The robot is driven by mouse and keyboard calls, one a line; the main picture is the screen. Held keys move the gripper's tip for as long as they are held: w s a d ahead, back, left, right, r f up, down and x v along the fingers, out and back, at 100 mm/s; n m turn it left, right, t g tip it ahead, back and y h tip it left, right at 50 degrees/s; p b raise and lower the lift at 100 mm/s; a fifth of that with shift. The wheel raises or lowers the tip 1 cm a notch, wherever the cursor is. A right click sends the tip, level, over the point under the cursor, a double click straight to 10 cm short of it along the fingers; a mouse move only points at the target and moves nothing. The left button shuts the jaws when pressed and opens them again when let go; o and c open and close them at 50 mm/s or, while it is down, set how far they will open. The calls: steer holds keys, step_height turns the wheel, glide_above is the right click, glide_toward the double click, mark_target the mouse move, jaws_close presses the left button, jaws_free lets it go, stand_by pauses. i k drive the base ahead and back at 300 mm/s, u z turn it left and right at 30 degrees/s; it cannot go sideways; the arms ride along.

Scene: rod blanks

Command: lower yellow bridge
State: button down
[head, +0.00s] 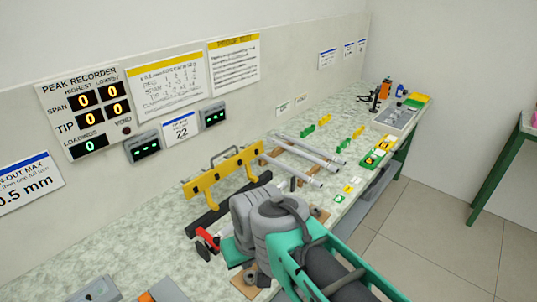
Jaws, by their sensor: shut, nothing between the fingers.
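The yellow bridge (224,174) is a long bar with a grey handle on top and legs hanging from its underside. It stands on the speckled bench at mid-picture, just behind a long black bar (229,206). From this angle I cannot tell whether the bridge rests on that bar or is apart from it. My grey and teal arm reaches in from the lower right, in front of the bridge's right end.
A red-handled item (207,239) sits in front of the black bar. Yellow and green blocks (378,152) and a grey tray (396,117) stand farther back. The bench (105,250) is mostly clear at left.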

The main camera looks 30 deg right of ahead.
mark_target(206, 180)
steer(key=z, duration=0.65)
steer(key=k, duration=1)
steer(key=z, duration=1.1)
steer(key=i, duration=1.1)
steer(key=u, duration=1.25)
steer(key=i, duration=0.75)
steer(key=u, duration=0.85)
